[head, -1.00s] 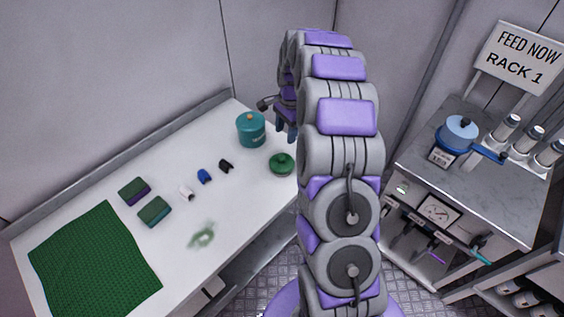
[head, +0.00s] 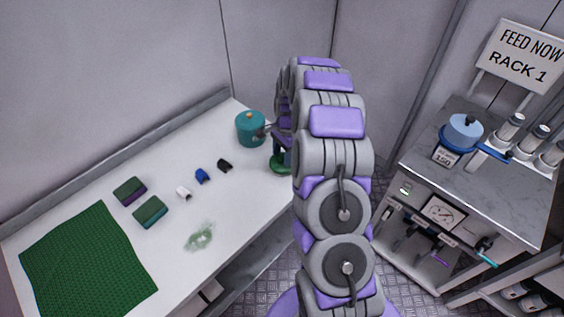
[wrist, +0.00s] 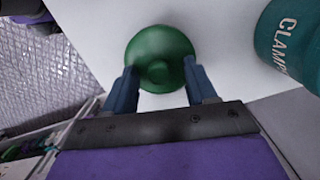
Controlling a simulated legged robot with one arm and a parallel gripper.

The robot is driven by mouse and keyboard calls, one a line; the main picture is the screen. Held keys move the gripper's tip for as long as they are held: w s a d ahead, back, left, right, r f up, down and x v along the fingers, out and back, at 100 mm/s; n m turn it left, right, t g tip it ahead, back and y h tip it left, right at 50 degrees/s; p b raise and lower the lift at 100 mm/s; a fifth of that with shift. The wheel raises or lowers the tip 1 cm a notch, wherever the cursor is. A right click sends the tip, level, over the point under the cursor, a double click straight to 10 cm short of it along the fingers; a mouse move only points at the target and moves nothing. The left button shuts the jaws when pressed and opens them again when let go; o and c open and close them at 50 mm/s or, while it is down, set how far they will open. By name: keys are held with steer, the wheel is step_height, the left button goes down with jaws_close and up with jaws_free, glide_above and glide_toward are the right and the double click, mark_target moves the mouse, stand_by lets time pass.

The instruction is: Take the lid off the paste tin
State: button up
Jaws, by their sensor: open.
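A round green piece with a knob (wrist: 160,45) stands on the white table. In the head view it shows partly hidden behind my gripper (head: 280,170). I cannot tell if it is the paste tin with its lid or a lid alone. My gripper (wrist: 160,65) is open, one blue finger on each side of the green piece's near part. Whether the fingers touch it is unclear. A teal tin (head: 250,128) with an orange knob on top stands beside it. In the wrist view the teal tin (wrist: 292,45) shows lettering starting "CLAMP", cut off by the edge.
The white table (head: 110,205) also holds a green mat (head: 85,262), two green-and-dark blocks (head: 150,211), small white, blue and black pieces (head: 203,176), and a green smear (head: 200,237).

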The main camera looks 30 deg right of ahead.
jaws_close()
stand_by(0.4)
steer(key=shift+r, duration=0.15)
